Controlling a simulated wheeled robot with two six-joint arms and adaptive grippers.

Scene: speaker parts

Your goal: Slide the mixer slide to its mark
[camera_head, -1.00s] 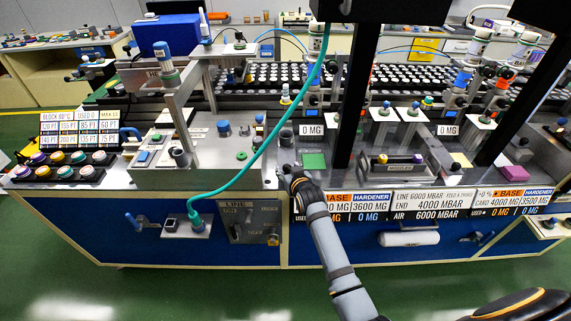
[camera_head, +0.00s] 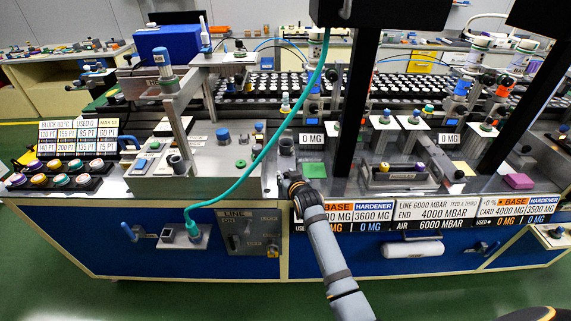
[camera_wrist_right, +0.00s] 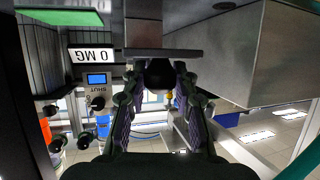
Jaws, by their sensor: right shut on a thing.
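My right gripper (camera_head: 288,181) is at the front edge of the bench, just right of the grey metal housing (camera_head: 215,182). In the right wrist view, my right gripper (camera_wrist_right: 163,82) has its two fingers closed on a dark rounded part (camera_wrist_right: 158,70) under a grey metal plate (camera_wrist_right: 163,53). I take this part to be the mixer slide's grip; the fingers hide much of it. I cannot make out the slide's mark. My left gripper is not in view.
A teal hose (camera_head: 245,172) hangs across the housing, left of my right gripper. A green square (camera_head: 314,170) and a "0 MG" display (camera_head: 311,139) are just behind the gripper. Black posts (camera_head: 351,110) stand to its right. The green floor in front is clear.

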